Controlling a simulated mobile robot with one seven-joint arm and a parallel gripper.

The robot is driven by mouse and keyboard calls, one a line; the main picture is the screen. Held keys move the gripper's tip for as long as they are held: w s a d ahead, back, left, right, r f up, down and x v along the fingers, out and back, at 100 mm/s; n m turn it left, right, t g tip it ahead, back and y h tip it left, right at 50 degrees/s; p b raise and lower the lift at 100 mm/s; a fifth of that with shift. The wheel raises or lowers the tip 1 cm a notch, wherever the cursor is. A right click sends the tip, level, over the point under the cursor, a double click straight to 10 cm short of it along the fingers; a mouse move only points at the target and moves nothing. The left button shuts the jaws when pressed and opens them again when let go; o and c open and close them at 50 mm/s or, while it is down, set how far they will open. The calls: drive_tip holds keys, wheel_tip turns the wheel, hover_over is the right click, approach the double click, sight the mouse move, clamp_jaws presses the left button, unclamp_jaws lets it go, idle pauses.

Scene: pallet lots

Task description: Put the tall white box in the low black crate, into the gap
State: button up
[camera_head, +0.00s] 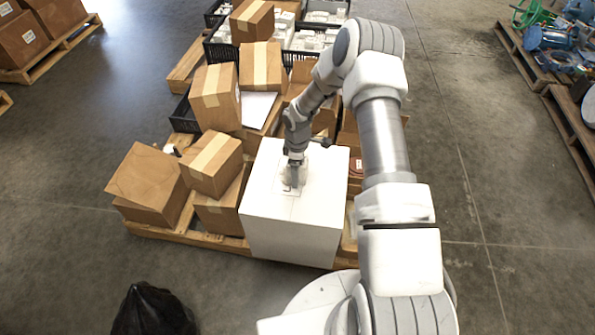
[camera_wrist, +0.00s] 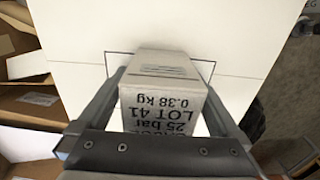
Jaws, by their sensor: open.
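A pale box with printed lettering, "LOT 41", "25 bar" and "0.38 kg", stands between my fingers in the wrist view (camera_wrist: 160,100). It rests on the flat top of a large white carton (camera_head: 295,235), within a thin marked outline. My gripper (camera_head: 293,180) is open, with one finger on each side of the pale box; contact cannot be told. In the head view my gripper mostly hides this box. Black crates stand at the back: one holding white boxes (camera_head: 213,53), another at the far back (camera_head: 326,4), and a partly hidden one at the left (camera_head: 183,118).
Brown cartons (camera_head: 215,163) are stacked on a wooden pallet (camera_head: 215,240) left of the large carton, and more rise between it and the crates. A black bag (camera_head: 153,312) lies at front left. Loaded pallets stand at the right (camera_head: 530,60). The floor between is clear.

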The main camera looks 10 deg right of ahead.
clamp_jaws()
idle(0.5)
drive_tip(key=shift+r, duration=0.1)
